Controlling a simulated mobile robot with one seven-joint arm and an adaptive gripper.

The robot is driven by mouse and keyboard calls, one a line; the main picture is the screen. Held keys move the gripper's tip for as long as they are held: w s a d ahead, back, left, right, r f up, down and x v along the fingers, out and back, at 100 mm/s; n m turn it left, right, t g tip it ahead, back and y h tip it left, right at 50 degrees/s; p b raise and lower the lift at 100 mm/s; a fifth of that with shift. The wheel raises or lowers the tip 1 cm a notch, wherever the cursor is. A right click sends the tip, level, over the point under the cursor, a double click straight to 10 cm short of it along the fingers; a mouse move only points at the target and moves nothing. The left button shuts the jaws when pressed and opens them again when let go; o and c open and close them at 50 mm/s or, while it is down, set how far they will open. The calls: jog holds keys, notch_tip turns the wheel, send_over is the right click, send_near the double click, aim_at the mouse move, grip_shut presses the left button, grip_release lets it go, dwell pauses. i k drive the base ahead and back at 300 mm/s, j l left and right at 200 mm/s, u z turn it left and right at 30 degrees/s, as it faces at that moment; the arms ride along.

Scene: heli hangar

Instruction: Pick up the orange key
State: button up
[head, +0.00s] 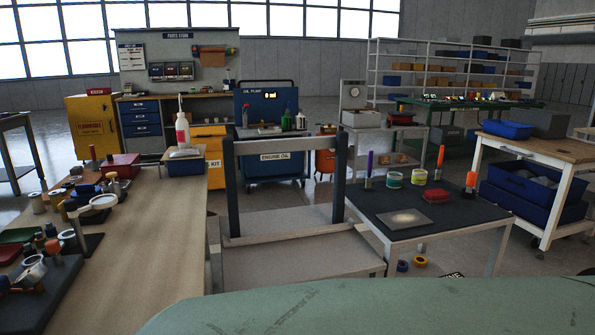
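I cannot make out an orange key in the head view. Orange-red upright items (440,158) stand on the dark-topped table (375,207) at the right, but they look like handles or bottles and I cannot tell what they are. My gripper is not in view.
A long workbench (150,240) at the left holds jars, tools, a red box (120,166) and a white bottle (182,130). A grey cart (290,255) with dark posts stands in the middle. A pale green surface (380,310) fills the lower front. A wooden-topped table (540,150) stands right.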

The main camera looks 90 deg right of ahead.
aim_at(470, 181)
jog(key=z, duration=0.4)
jog(key=j+z, duration=0.15)
jog(key=z, duration=1)
jog(key=k+z, duration=0.1)
jog(key=z, duration=1.4)
jog(key=i+z, duration=0.2)
jog(key=z, duration=0.15)
jog(key=i+j+z, duration=0.2)
jog(key=z, duration=0.15)
jog(key=i+l+z, duration=0.1)
jog(key=i+z, duration=0.35)
jog(key=i+j+z, duration=0.1)
jog(key=i+z, duration=0.3)
jog(key=i, duration=0.15)
